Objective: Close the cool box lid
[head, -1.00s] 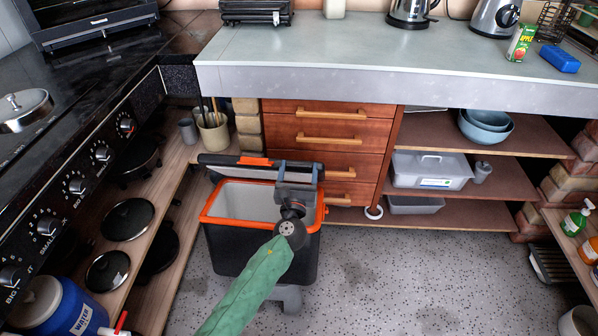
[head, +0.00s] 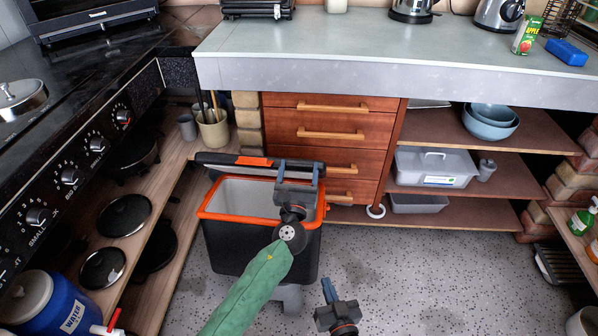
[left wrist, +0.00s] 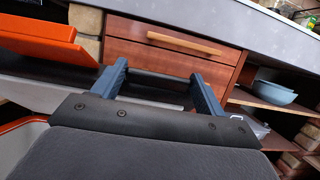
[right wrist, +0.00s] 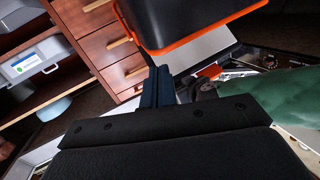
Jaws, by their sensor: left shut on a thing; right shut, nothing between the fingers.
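The cool box (head: 240,245) is dark with an orange rim and stands on the floor, its pale inside showing. Its dark lid (head: 222,159) with an orange latch (head: 254,161) is open, raised along the back of the box. My left gripper (head: 301,170) is shut on the right part of the lid's edge; in the left wrist view its fingers straddle the dark lid edge (left wrist: 158,88). My right gripper (head: 328,288) is shut and empty, low in front of the box and to its right. The right wrist view shows its fingers together (right wrist: 158,85), with the box (right wrist: 185,18) beyond.
Wooden drawers (head: 325,130) stand behind the box under a grey worktop (head: 330,45). A stove (head: 60,150) and low shelf with pans (head: 125,215) are at the left. Open shelves (head: 440,165) are at the right. The speckled floor right of the box is clear.

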